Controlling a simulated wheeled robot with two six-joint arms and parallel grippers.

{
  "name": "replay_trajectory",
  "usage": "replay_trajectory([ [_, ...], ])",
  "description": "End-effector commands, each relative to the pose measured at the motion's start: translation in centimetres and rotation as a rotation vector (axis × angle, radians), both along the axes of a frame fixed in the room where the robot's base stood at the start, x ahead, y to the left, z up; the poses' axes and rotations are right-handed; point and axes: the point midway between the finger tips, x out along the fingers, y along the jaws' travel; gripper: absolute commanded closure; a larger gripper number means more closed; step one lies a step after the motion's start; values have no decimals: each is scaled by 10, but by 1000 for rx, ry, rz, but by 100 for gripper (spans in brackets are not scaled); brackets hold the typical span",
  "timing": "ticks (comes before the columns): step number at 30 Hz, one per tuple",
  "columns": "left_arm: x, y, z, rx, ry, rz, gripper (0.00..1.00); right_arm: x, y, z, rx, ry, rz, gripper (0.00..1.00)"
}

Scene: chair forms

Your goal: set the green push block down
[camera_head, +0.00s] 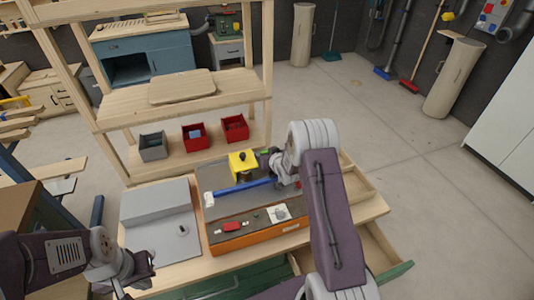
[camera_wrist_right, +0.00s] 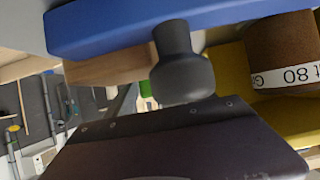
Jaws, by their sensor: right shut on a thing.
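A small green piece, the green push block (camera_head: 265,151), shows at the tip of my right gripper (camera_head: 270,157) in the head view. The right gripper is shut on it, beside the yellow block with a black knob (camera_head: 243,166), above the far right part of the grey work surface. Most of the block is hidden by the gripper. In the right wrist view only a bit of green (camera_wrist_right: 146,89) shows behind a black knob (camera_wrist_right: 182,65). Whether the block touches the surface cannot be told. My left gripper (camera_head: 143,272) is open and empty at the front left.
A blue bar (camera_head: 243,187) lies across the grey surface, just in front of the yellow block. An orange-sided tray (camera_head: 258,238) with small items is nearer. A grey stepped block (camera_head: 155,202) stands left. Red bins (camera_head: 195,137) line the back below a wooden shelf (camera_head: 215,93).

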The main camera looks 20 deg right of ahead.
Motion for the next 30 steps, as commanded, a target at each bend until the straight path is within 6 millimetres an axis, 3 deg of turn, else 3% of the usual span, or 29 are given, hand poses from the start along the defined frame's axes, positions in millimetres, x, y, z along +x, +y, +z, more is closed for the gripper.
replay_trajectory([
  [5,0,0,-5,0,0,0,100,0,0,-4,0,0,0,77],
  [6,0,0,-5,0,0,0,100,0,0,-5,0,0,0,35],
  [8,0,0,-4,0,0,0,100,0,0,-3,0,0,0,18],
  [9,0,0,-4,0,0,0,100,0,0,-3,0,0,0,15],
  [20,0,0,4,0,0,0,100,0,0,4,0,0,0,15],
  [30,0,0,-7,0,0,0,100,-52,2,29,-1,-1,-1,15],
])
